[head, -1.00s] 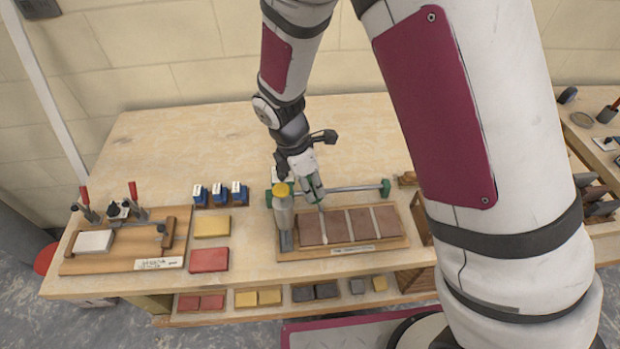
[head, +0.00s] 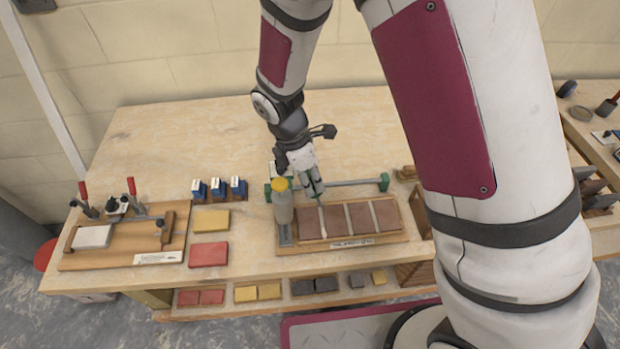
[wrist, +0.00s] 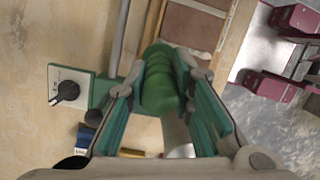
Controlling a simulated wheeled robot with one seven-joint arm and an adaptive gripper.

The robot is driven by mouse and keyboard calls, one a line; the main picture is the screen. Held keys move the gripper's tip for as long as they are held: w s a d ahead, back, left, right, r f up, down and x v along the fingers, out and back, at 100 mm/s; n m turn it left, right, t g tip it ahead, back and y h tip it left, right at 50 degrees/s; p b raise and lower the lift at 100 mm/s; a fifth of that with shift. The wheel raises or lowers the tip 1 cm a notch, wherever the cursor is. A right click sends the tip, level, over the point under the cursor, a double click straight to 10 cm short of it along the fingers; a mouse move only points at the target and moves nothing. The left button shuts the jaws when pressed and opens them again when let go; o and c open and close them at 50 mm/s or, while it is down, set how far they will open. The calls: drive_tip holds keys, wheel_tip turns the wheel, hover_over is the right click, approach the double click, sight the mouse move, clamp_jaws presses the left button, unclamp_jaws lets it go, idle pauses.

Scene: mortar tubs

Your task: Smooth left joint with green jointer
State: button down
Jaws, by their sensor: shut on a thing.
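My gripper (head: 315,188) is shut on the green jointer, whose ribbed green handle (wrist: 158,82) sits between the green-padded fingers in the wrist view. In the head view the gripper hangs at the far edge of the tile board (head: 360,241), close to the far end of the left joint (head: 322,219). That joint is a pale strip between the first and second brown tiles. The jointer's working end is hidden, so I cannot tell whether it touches the joint. Two more pale joints lie to the right.
A grey bottle with a yellow cap (head: 282,204) stands just left of the gripper. A grey bar with green ends (head: 350,183) runs behind the board. Yellow (head: 211,221) and red (head: 208,254) blocks lie to the left. The table behind is clear.

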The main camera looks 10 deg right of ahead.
drive_tip(key=shift+f, duration=0.35)
drive_tip(key=shift+s, duration=0.2)
drive_tip(key=shift+s+r+p, duration=0.1)
drive_tip(key=shift+s+p, duration=0.2)
drive_tip(key=shift+s, duration=0.2)
drive_tip(key=shift+s, duration=0.2)
idle(0.3)
drive_tip(key=shift+s+p, duration=0.4)
drive_tip(key=shift+s, duration=0.15)
drive_tip(key=shift+s, duration=0.1)
drive_tip(key=shift+s+p, duration=0.4)
drive_tip(key=shift+s, duration=0.3)
